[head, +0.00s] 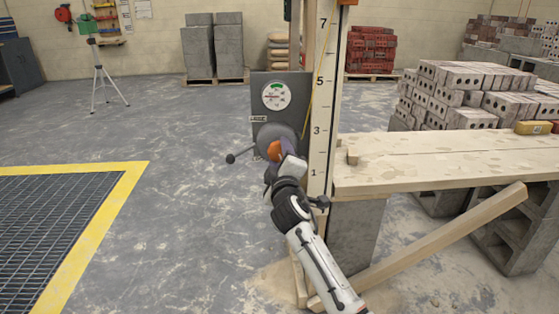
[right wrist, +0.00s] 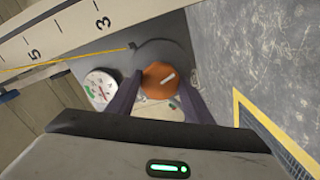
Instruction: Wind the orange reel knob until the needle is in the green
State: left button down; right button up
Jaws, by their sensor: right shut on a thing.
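The orange reel knob (head: 273,151) sits at the front of a round grey reel (head: 268,135) on a grey panel (head: 259,112). In the right wrist view the orange knob (right wrist: 160,82) lies between my fingers. My right gripper (head: 279,162) is shut on the knob, and its fingers partly hide it. The white round gauge (head: 275,96) is above the reel, with a green arc at its top. Its red needle looks nearly level, below the green arc; which way it points is too small to tell. My left gripper is not in view.
An upright numbered board (head: 321,100) stands just right of the panel, with a yellow cord (head: 308,70) beside it. A plank bench (head: 440,160) on grey blocks is to the right.

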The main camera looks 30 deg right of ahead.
jog(key=m+b, duration=0.1)
jog(key=m, duration=0.2)
jog(key=shift+a+f+m, duration=0.1)
jog(key=shift+f+m, duration=0.05)
jog(key=shift+m, duration=0.25)
jog(key=shift+m+b, duration=0.3)
jog(key=shift+m, duration=1.5)
jog(key=o, duration=1)
jog(key=shift+o, duration=0.2)
